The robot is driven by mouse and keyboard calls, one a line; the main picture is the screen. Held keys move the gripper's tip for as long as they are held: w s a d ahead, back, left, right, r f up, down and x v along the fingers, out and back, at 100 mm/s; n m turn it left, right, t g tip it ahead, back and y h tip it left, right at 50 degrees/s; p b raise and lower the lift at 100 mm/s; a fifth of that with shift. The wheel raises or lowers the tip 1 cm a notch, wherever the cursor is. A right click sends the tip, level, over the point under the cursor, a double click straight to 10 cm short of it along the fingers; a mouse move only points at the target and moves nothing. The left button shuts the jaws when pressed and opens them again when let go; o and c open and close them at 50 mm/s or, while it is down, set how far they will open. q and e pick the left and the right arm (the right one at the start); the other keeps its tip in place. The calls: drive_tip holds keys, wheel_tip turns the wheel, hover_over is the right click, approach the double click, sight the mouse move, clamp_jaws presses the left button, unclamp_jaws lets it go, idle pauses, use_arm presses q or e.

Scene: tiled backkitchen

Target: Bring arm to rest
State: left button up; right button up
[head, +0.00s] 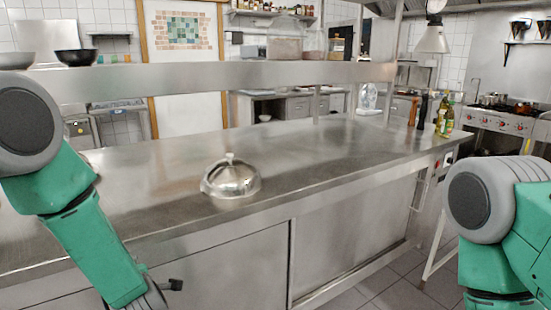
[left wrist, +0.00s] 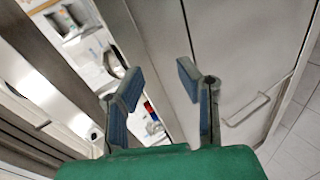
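My left arm comes in from the left in the head view, in front of the steel counter, and points down. Its wrist end is cut off by the bottom edge, so the fingers do not show clearly there. In the left wrist view my left gripper (left wrist: 160,82) has its two blue-padded fingers apart, with nothing held between them. My right arm is at the right edge of the head view, bent, and its gripper is out of the picture.
A steel counter (head: 300,160) runs across the front, with a shiny domed cover (head: 231,178) near its front edge. Bottles (head: 445,118) stand at its far right end. A raised shelf (head: 230,78) spans the back. Tiled floor (head: 395,290) is clear between counter and right arm.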

use_arm(q)
drive_tip(key=s+d+f+m+g+h, duration=0.2)
drive_tip(key=s+d+f+m, duration=0.1)
drive_tip(key=s+f+m, duration=0.4)
drive_tip(key=s+d+f+m+g+h, duration=0.25)
drive_tip(key=s+f+m, duration=0.35)
drive_tip(key=s, duration=0.3)
drive_tip(key=s+f+m+g+h, duration=0.1)
drive_tip(key=s+m, duration=0.4)
drive_tip(key=s, duration=0.6)
drive_tip(key=s+f+m+g+h, duration=0.2)
drive_tip(key=s+m, duration=0.4)
drive_tip(key=s, duration=0.4)
drive_tip(key=shift+s+d+f+g, duration=0.15)
drive_tip(key=shift+s+f+g, duration=0.2)
drive_tip(key=shift+f+g, duration=0.7)
use_arm(e)
drive_tip(key=shift+s, duration=0.1)
